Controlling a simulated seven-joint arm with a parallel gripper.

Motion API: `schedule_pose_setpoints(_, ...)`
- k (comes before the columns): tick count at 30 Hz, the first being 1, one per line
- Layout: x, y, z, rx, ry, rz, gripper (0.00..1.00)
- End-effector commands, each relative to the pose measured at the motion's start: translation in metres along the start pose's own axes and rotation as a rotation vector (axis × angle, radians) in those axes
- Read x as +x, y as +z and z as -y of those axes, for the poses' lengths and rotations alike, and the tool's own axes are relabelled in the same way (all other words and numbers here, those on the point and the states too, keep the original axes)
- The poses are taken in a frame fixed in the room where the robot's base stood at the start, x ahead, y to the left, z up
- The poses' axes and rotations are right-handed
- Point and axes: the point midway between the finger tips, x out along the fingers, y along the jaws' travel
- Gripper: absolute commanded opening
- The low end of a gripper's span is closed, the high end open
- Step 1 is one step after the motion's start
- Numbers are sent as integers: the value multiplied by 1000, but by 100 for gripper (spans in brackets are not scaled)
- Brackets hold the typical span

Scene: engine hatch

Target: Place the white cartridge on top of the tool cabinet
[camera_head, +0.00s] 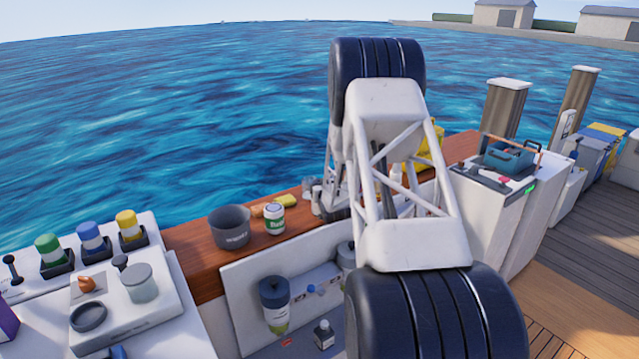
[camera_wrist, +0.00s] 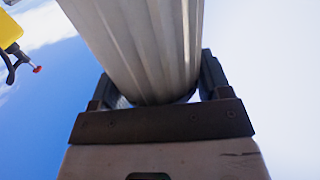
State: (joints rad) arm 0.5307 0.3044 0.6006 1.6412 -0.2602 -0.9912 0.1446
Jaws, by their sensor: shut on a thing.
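In the wrist view, my gripper (camera_wrist: 158,88) is shut on the white cartridge (camera_wrist: 150,40), a pale ribbed cylinder. One dark finger is on each side of it, and its far end runs out of the top of the picture. In the head view my own arm fills the middle and largely hides the gripper; I cannot make out the cartridge clearly there. A white cabinet (camera_head: 490,215) at the right, apparently the tool cabinet, has a dark top carrying a blue toolbox (camera_head: 510,157) and a red-and-white tool (camera_head: 490,176).
A grey pot (camera_head: 230,227) and a white jar with a green label (camera_head: 274,218) stand on the wooden ledge (camera_head: 195,250). Green, blue and yellow-capped containers (camera_head: 90,237) stand at left. A dark bottle (camera_head: 275,302) is in the recess below. Wooden deck (camera_head: 585,265) is clear at right.

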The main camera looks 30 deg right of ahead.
Motion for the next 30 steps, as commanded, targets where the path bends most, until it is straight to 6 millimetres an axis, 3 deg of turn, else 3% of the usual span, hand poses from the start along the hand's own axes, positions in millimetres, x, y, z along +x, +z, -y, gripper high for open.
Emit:
schedule_pose_setpoints(18, -97, -9, 16, 0, 0, 0, 26)
schedule_pose_setpoints(30, -122, -12, 21, 0, 0, -1, 26)
